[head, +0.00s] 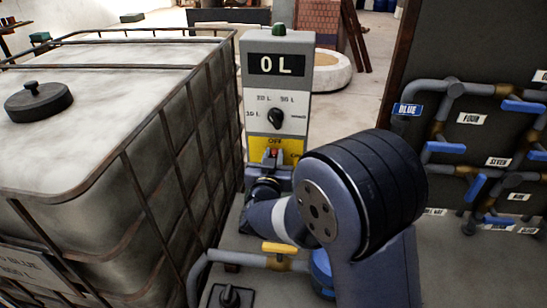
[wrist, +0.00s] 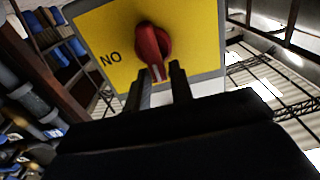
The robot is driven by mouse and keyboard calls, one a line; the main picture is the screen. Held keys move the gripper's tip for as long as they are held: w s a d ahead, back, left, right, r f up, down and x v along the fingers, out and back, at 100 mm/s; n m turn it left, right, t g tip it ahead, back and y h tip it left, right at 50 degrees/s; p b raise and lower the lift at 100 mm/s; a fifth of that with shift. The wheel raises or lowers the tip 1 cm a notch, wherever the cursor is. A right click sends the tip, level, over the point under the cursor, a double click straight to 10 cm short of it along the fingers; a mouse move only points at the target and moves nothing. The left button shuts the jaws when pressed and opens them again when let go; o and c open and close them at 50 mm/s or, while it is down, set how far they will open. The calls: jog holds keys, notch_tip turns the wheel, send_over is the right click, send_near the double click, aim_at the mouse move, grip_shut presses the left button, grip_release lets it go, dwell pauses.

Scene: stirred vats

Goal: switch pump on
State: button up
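The grey pump control box (head: 262,92) stands behind the tank's right side in the head view, its display reading "0 L". Its yellow plate (head: 292,147) carries the word OFF at the top and a partly hidden label at right. The red switch knob (wrist: 152,45) shows on this plate in the wrist view; its white-marked end points down, toward my gripper. In the head view the knob appears to point up toward OFF. My gripper (wrist: 160,75) is open, its two dark fingers apart on either side of the knob's marked end. Contact cannot be told.
A black selector dial (head: 275,118) sits above the yellow plate. A caged white tank (head: 110,75) stands close at left. A pipe with a yellow-handled valve (head: 280,248) runs low in front. Pipes with blue valves (head: 446,147) line the dark panel at right.

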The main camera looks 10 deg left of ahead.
jog(key=shift+f, duration=0.25)
grip_shut()
jog(key=shift+s, duration=0.1)
jog(key=shift+d+f, duration=0.1)
jog(key=shift+f, duration=0.15)
jog(key=shift+f+b, duration=0.15)
jog(key=shift+b, duration=0.35)
jog(key=m+b, duration=0.6)
jog(key=d+f+m+b, duration=0.1)
jog(key=m+b, duration=0.5)
jog(key=b, duration=0.1)
jog(key=d+f+m+b, duration=0.1)
jog(key=m+b, duration=0.4)
jog(key=b, duration=0.2)
jog(key=shift+m, duration=0.4)
jog(key=shift+r, duration=0.15)
jog(key=shift+r, duration=0.1)
